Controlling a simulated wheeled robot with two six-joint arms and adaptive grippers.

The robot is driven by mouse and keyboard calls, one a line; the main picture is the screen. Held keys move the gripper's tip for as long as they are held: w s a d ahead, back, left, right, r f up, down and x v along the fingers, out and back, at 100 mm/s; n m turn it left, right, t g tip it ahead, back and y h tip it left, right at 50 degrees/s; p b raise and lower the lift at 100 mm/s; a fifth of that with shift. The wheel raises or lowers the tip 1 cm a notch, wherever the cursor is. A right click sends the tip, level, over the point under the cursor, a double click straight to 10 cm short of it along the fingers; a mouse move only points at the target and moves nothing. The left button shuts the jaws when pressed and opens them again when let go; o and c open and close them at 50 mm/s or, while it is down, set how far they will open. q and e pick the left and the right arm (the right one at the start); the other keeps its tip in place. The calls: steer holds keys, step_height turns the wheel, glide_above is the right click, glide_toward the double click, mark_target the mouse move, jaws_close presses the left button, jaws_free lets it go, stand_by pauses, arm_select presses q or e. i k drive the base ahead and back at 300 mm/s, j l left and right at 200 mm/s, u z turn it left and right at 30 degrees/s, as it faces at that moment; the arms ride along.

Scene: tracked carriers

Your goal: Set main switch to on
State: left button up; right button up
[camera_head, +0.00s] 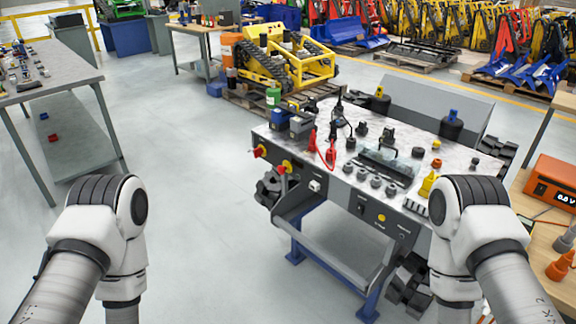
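The tracked carrier's control panel (340,195) is the front face below a grey worktop (345,165). A light socket-like part (314,185), a yellow button (381,218) and dark knobs (402,236) lie farther right on the panel. My arms show at the lower left and lower right, short of the carrier. Both grippers are out of view.
Red clamps (331,152), a yellow part (428,184) and several dark fittings stand on the worktop. A workbench (45,72) is at the left. An orange meter (553,183) sits on a wooden table at the right. The floor left of the carrier is clear.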

mark_target(258, 152)
steer(key=i+j+z, duration=0.15)
steer(key=i+j, duration=0.15)
steer(key=i+j+z, duration=0.2)
steer(key=i+j, duration=0.15)
steer(key=i+j+z, duration=0.15)
steer(key=j, duration=0.25)
steer(key=i+j+z, duration=0.2)
steer(key=i+j, duration=0.15)
steer(key=i+j+z, duration=0.15)
steer(key=j, duration=0.4)
steer(key=i, duration=0.1)
